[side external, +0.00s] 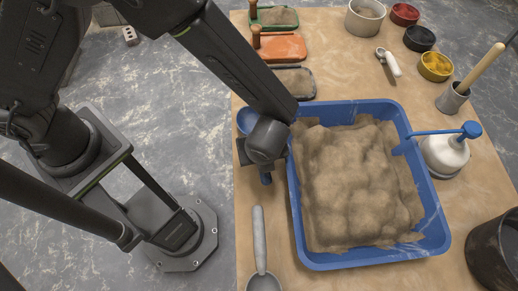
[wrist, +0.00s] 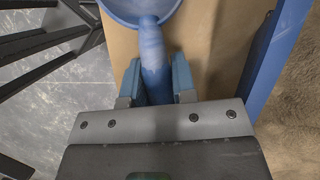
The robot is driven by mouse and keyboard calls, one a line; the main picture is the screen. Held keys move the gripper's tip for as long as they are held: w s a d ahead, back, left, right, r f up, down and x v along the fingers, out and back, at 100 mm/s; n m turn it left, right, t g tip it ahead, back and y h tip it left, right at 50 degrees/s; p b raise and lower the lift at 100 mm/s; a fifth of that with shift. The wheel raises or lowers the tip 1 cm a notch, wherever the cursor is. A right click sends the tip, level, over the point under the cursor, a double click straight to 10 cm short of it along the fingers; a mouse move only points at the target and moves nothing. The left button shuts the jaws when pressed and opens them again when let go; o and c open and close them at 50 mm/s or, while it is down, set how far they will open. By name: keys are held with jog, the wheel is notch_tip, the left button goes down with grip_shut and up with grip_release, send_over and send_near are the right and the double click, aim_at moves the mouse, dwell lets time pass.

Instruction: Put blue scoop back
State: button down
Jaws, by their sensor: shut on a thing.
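The blue scoop (side external: 246,121) is between my arm's base and the left wall of the blue tub (side external: 297,215). In the wrist view its round bowl (wrist: 137,10) is at the top, partly cut off, and its handle (wrist: 153,52) runs down between my fingers. My gripper (wrist: 156,78) is shut on the handle, one finger on each side. In the side view my gripper (side external: 265,172) is just left of the tub wall, and my wrist hides much of the scoop. I cannot tell whether the scoop touches the table. The tub is full of sandy mortar (side external: 360,185).
A grey scoop (side external: 259,245) lies in front on the table (side external: 440,225). Trowels and floats (side external: 282,47) lie behind. A white bottle with a blue pump (side external: 445,155), small bowls (side external: 436,66), a grey cup with a wooden-handled tool (side external: 454,98) and a black bucket (side external: 493,250) stand at the right.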

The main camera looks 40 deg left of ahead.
jog(key=shift+f, duration=0.35)
jog(key=c, duration=0.8)
grip_release()
jog(key=shift+c, duration=0.2)
jog(key=v, duration=1.4)
jog(key=w+a+r+n+h, duration=0.2)
jog(key=w+a+r+n, duration=0.1)
jog(key=a+r+n, duration=0.95)
jog(key=s+a+r+n+t, duration=0.1)
jog(key=s+a+n, duration=0.2)
jog(key=a+n, duration=0.3)
jog(key=s+a+r+n+t+h, duration=0.1)
jog(key=s+a+r+n+t, duration=0.1)
jog(key=s+a+n, duration=0.2)
jog(key=a+n, duration=0.2)
jog(key=a, duration=0.2)
jog(key=shift+s+a+n, duration=0.2)
jog(key=shift+a+n, duration=0.1)
jog(key=shift+n, duration=0.05)
